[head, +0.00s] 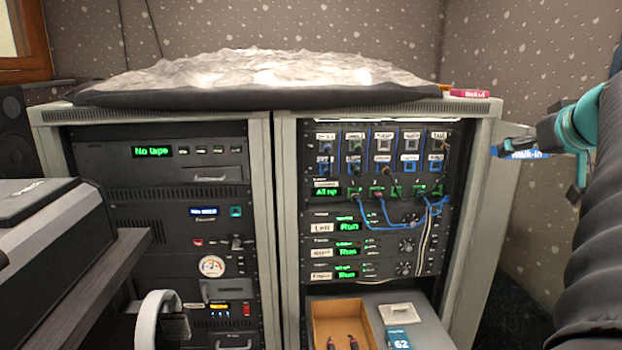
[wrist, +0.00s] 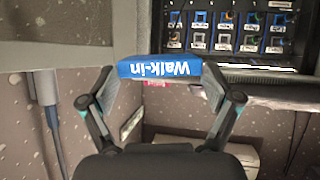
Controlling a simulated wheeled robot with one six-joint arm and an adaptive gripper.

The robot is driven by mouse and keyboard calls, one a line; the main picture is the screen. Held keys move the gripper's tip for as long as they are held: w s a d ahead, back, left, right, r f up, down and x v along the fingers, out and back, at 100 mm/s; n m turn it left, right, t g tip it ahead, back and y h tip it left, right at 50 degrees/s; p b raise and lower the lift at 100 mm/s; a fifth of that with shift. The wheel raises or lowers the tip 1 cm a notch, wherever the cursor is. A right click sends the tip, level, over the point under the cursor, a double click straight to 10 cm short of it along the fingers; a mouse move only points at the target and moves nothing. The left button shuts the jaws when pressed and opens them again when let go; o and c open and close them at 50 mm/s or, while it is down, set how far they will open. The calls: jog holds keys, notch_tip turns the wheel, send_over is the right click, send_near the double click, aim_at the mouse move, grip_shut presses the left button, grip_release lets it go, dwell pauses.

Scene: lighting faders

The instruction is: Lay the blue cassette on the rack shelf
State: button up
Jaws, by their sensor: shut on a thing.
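The blue cassette, labelled "Walk-in", is held between the fingers of my gripper (wrist: 160,72). In the wrist view the cassette (wrist: 152,69) spans the gap between the fingertips, its label upside down. In the head view the blue cassette (head: 530,154) shows at the right, just outside the right rack's side post, partly hidden by my gripper (head: 515,142). The rack shelf (head: 435,328) is the grey surface at the bottom of the right rack, lower and left of my gripper. Its front runs out of the picture.
On the shelf are a brown open box (head: 340,308) with dark pens, a white block (head: 401,313) and a blue item marked "62" (head: 398,338). A pink cassette (head: 469,93) lies on the rack top. Blue patch cables (head: 385,226) hang above the shelf.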

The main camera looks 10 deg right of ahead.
jog(key=w+a+f, duration=0.6)
jog(key=a+f, duration=0.5)
jog(key=f, duration=0.4)
jog(key=w+a+f, duration=0.6)
jog(key=a+f, duration=0.5)
jog(key=f, duration=0.4)
jog(key=w+a+f, duration=0.6)
jog(key=a+f, duration=0.6)
jog(key=f, duration=0.2)
notch_tip(320, 180, up, 6)
jog(key=p, duration=0.6)
jog(key=shift+s+p, duration=0.15)
jog(key=shift+p, duration=0.25)
jog(key=shift+d, duration=0.15)
